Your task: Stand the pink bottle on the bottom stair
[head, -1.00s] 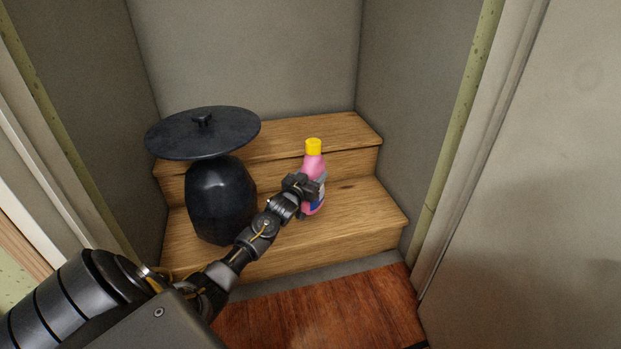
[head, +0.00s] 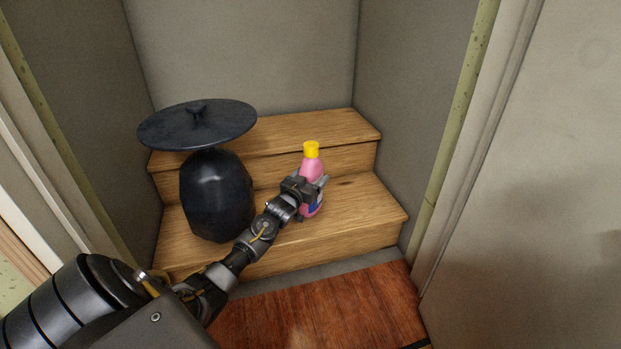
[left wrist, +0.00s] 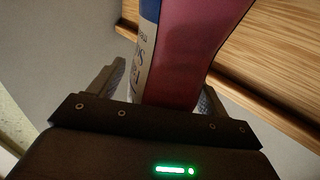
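The pink bottle (head: 312,168), with a yellow cap and a blue and white label, looks upright on the bottom stair (head: 362,210). Its base is partly hidden by my gripper, so contact with the wood is hard to see. My left gripper (head: 314,198) is around the bottle's lower body, one finger on each side. In the left wrist view the bottle (left wrist: 185,55) lies between spread fingers, with a gap showing beside the left finger. The gripper looks open. My right gripper is not in view.
A large dark pot (head: 217,195) with a wide flat lid (head: 197,125) stands left of the bottle on the stair. A second stair (head: 330,127) rises behind. Grey walls close in both sides. Bare wood is free right of the bottle.

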